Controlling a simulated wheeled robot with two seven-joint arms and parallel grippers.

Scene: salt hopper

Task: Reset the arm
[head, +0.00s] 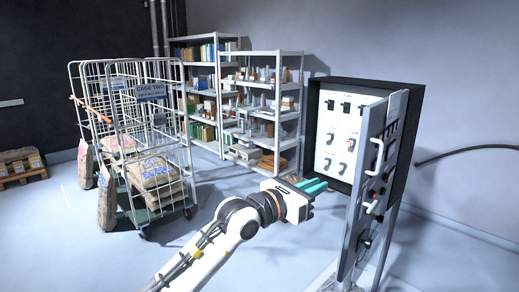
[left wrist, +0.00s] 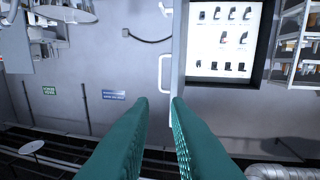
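My left arm reaches in from the bottom of the head view. Its gripper (head: 322,185), with teal fingers, is in mid-air left of the open cabinet door (head: 364,185). In the left wrist view the two fingertips (left wrist: 160,100) stand apart with a narrow gap and nothing between them. The door's pale handle (left wrist: 165,73) shows beyond the tips; it also shows in the head view (head: 377,155). My right gripper is in neither view.
The dark wall cabinet (head: 400,92) holds a white panel (head: 339,137) of black switches. A wire cage trolley (head: 182,160) with sacks stands at the left. Shelving racks (head: 262,57) stand at the back. The floor between trolley and cabinet is mostly clear. A dark cable (head: 468,150) runs along the right wall.

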